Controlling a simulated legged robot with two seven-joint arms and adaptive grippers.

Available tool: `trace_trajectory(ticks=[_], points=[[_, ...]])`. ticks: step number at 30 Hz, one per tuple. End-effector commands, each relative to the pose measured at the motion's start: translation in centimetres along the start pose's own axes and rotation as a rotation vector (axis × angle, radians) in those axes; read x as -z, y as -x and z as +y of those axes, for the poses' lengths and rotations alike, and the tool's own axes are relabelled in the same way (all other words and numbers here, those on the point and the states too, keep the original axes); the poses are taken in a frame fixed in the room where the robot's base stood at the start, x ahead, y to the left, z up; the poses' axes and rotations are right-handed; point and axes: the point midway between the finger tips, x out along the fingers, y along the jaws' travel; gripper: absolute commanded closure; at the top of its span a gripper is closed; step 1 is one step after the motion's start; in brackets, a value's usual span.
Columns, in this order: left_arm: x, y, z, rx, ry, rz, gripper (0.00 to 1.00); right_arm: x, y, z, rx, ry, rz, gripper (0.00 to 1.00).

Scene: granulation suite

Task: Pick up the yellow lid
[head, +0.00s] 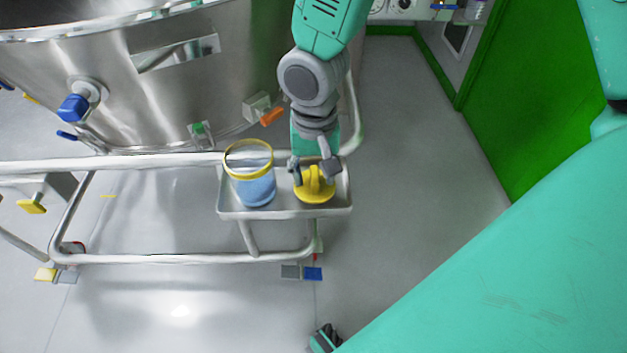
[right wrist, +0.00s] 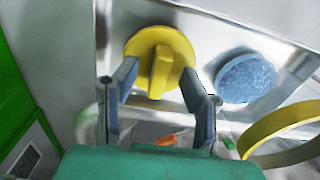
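The yellow lid (head: 315,192) lies on a small metal tray (head: 283,213), its raised handle bar pointing up. It also shows in the right wrist view (right wrist: 159,60). My right gripper (head: 314,170) is over the lid, pointing down. In the right wrist view its two fingers (right wrist: 160,88) are apart, one on each side of the handle bar, with visible gaps. Whether the fingertips touch the lid cannot be told. My left gripper is not clearly visible.
A clear jar with a yellow rim (head: 248,160) and blue contents stands on the tray left of the lid. A large steel vessel (head: 190,90) and its tubular frame (head: 180,259) are behind and left. Open grey floor (head: 420,150) lies to the right, before a green wall.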

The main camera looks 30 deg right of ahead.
Motion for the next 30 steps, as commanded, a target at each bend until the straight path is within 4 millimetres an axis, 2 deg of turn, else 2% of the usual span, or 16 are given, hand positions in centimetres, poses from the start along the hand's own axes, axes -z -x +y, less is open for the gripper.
trace_trajectory(ticks=[2, 8, 9, 12, 23, 26, 30], points=[[0.0, -0.5, 0.0, 0.000, 0.000, 0.000, 0.22, 0.0, -0.9, 0.0, -0.001, 0.001, 0.000, 0.62], [0.0, -0.3, 0.0, 0.000, 0.000, 0.000, 0.22, 0.0, -0.8, 0.0, 0.000, 0.002, 0.002, 0.62], [0.0, -0.3, 0.0, 0.000, 0.000, 0.000, 0.22, 0.0, -0.8, 0.0, 0.000, 0.002, 0.002, 0.69], [0.0, -0.3, 0.0, 0.000, 0.000, 0.000, 0.22, 0.0, -0.8, 0.0, 0.000, 0.001, 0.001, 1.00], [0.0, -0.2, 0.0, 0.000, 0.000, 0.000, 0.22, 0.0, -0.6, 0.0, 0.001, 0.001, 0.002, 1.00], [0.0, 0.3, 0.0, 0.000, 0.000, 0.000, 0.22, 0.1, 0.6, -0.1, 0.003, -0.001, 0.003, 1.00], [0.1, 1.5, 0.0, 0.000, 0.000, 0.000, 0.22, 0.1, 3.5, -0.1, 0.004, -0.001, 0.005, 1.00]])
